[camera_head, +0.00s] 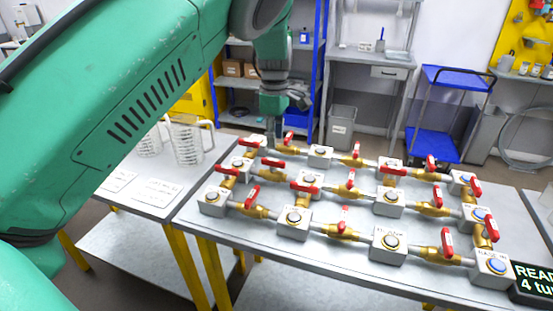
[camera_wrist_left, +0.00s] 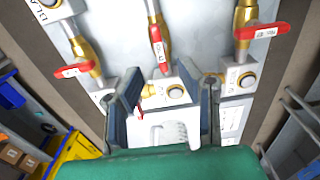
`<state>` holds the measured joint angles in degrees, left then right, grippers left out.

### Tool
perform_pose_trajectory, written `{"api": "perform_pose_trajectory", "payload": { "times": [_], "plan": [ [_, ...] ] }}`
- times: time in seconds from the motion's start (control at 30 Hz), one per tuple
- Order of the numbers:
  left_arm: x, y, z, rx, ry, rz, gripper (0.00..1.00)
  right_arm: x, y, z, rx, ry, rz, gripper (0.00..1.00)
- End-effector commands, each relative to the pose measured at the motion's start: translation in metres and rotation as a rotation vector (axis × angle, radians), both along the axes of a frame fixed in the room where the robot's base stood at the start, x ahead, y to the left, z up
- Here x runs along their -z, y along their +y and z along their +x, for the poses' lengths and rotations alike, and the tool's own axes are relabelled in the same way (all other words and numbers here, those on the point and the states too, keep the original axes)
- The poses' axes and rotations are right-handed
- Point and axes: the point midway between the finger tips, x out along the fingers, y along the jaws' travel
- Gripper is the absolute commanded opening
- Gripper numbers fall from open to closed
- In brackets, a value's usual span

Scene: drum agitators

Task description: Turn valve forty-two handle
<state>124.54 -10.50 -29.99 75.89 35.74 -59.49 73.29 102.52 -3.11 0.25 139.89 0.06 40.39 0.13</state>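Several brass valves with red lever handles sit in a pipe grid on a grey table. Their labels are too small to read, so I cannot tell which is valve forty-two. My left gripper (camera_head: 274,132) is over the grid's far left part, near a far-row red handle (camera_head: 288,138). In the left wrist view its two fingers (camera_wrist_left: 166,88) are spread apart, with nothing held between them. Beyond the fingertips are a red handle (camera_wrist_left: 158,48) in the middle, one at left (camera_wrist_left: 72,70) and one at right (camera_wrist_left: 262,31). My right gripper is not in view.
Grey junction blocks with round buttons, such as this one (camera_head: 389,245), link the valves. A dark display (camera_head: 535,281) stands at the table's right corner. Clear jugs (camera_head: 187,143) stand on the left table. A blue cart (camera_head: 437,112) is behind.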

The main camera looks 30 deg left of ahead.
Motion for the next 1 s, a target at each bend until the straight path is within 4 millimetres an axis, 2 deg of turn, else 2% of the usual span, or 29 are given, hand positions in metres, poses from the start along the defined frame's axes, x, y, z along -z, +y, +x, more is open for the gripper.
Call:
{"api": "perform_pose_trajectory", "payload": {
  "times": [0.03, 0.1, 0.33, 0.5, 0.77, 0.8, 0.87, 0.9, 1.0],
  "plan": [
    [0.013, 0.002, -0.001, -0.001, 0.005, 0.0, 0.32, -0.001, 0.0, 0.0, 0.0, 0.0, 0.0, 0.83],
    [0.028, 0.002, -0.001, -0.002, 0.005, -0.001, 0.32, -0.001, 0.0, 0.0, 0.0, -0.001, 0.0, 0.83],
    [0.061, 0.0, -0.001, -0.001, 0.001, 0.002, 0.32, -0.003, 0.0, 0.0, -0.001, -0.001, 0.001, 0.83],
    [0.071, -0.003, 0.0, -0.001, -0.001, 0.003, 0.32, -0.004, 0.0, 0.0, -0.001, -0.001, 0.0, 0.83],
    [0.074, 0.0, 0.0, -0.001, -0.001, 0.001, 0.32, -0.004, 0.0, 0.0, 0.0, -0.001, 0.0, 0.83],
    [0.074, 0.0, -0.001, -0.001, -0.001, 0.001, 0.28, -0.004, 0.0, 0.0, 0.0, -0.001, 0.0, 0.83],
    [0.074, 0.0, -0.001, -0.001, -0.001, 0.001, 0.07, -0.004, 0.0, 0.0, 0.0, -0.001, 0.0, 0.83],
    [0.074, 0.001, -0.001, -0.001, -0.001, 0.0, 0.0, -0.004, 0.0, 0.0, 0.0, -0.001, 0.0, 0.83],
    [0.074, 0.002, -0.001, -0.002, -0.001, 0.0, 0.0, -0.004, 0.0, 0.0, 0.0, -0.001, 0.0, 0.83]
  ]
}}
